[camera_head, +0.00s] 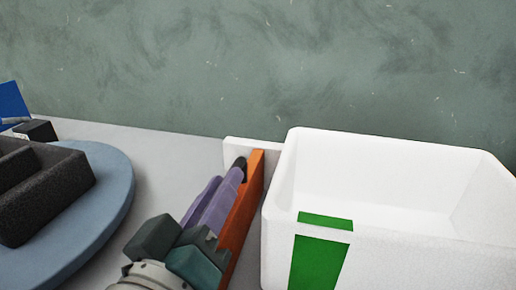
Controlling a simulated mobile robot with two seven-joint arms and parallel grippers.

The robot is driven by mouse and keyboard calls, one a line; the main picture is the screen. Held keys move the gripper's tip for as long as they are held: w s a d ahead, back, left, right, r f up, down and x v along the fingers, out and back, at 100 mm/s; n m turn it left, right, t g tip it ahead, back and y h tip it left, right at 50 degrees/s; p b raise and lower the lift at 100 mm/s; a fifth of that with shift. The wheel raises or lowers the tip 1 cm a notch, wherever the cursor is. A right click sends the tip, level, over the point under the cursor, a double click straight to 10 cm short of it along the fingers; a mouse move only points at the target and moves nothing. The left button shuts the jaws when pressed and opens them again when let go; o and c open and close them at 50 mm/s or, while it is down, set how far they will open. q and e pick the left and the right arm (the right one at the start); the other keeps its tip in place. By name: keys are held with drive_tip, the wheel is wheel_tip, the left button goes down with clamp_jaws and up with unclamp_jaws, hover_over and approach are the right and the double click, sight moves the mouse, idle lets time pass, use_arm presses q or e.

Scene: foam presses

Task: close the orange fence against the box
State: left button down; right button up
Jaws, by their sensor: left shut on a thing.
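The orange fence (239,221) is a thin upright panel in the lower middle of the head view. The white box (375,258) stands just right of it, open at the top, with a green stripe on its near side. A narrow strip shows between fence and box near the front; I cannot tell whether they touch farther back. My left gripper (238,166), with purple fingers and dark tips, is shut on the fence from its left side. Its fingers hide part of the fence. My right gripper is not in view.
A low white block (236,149) stands behind the fence's far end. A round blue-grey disc (113,184) with dark foam pieces (42,194) lies at the left. A green-grey wall (250,65) is behind.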

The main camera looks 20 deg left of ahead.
use_arm(q)
drive_tip(key=shift+a, duration=0.15)
drive_tip(key=c, duration=0.8)
unclamp_jaws()
drive_tip(key=shift+c, duration=0.2)
drive_tip(key=s, duration=1)
drive_tip(key=shift+d, duration=0.2)
